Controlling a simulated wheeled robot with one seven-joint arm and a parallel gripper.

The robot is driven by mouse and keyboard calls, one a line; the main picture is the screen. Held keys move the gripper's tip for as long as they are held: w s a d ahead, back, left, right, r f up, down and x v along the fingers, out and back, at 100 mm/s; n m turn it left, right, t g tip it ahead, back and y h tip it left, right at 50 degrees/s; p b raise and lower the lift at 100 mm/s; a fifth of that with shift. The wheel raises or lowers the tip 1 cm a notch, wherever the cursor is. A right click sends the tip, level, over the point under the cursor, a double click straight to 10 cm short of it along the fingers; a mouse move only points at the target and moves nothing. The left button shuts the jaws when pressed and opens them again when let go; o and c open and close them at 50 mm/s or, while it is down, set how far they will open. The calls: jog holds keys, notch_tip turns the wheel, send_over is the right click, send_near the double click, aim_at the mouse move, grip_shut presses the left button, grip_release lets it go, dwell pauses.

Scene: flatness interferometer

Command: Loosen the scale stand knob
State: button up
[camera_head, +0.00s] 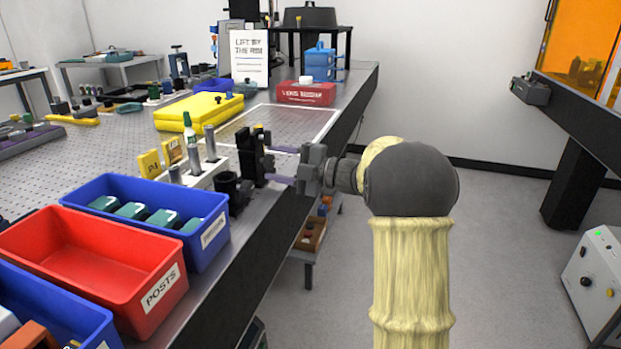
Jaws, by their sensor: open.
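A black upright stand (246,153) stands near the right edge of the bench, beside a white block with grey posts. Small dark knob-like parts (266,161) stick out from its right side; I cannot tell for sure which is the scale stand knob. My gripper (272,164) reaches in from the right, level with these parts. Its two pale purple fingers are apart, one above the other in the picture, with their tips at or close to the stand. The exact contact is too small to tell, and I see nothing clearly held.
A blue bin (100,190) and a red bin (40,240) labelled POSTS line the bench's near edge. A yellow case (200,111), a red box (306,94) and a sign (249,57) stand farther back. Floor right of the bench is open up to a white cabinet (597,280).

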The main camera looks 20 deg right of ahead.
jog(key=shift+r+m+p, duration=0.25)
jog(key=shift+m+p, duration=0.55)
jog(key=shift+p, duration=0.1)
jog(key=m+p, duration=0.2)
jog(key=shift+a+p, duration=0.1)
jog(key=shift+p, duration=0.25)
jog(key=m+p, duration=0.4)
jog(key=p, duration=0.1)
jog(key=shift+m, duration=0.3)
jog(key=m+p, duration=0.4)
jog(key=p, duration=0.1)
jog(key=shift+r, duration=0.1)
jog(key=m+p, duration=0.4)
jog(key=shift+m+h, duration=0.3)
jog(key=shift+m, duration=0.1)
jog(key=v, duration=1.7)
jog(key=w+a+r+m+t+h+p, duration=0.3)
jog(key=r+m+h+p, duration=0.35)
jog(key=h, duration=0.55)
jog(key=s+a+r+m+g+h+p, duration=0.1)
jog(key=s+a+g+p, duration=0.2)
jog(key=s, duration=0.8)
jog(key=s+a+r+m+g+h+p, duration=0.1)
jog(key=s+a+g+p, duration=0.3)
jog(key=s+a+g, duration=0.3)
jog(key=s+g, duration=0.1)
jog(key=s, duration=0.2)
jog(key=shift+s+a, duration=0.4)
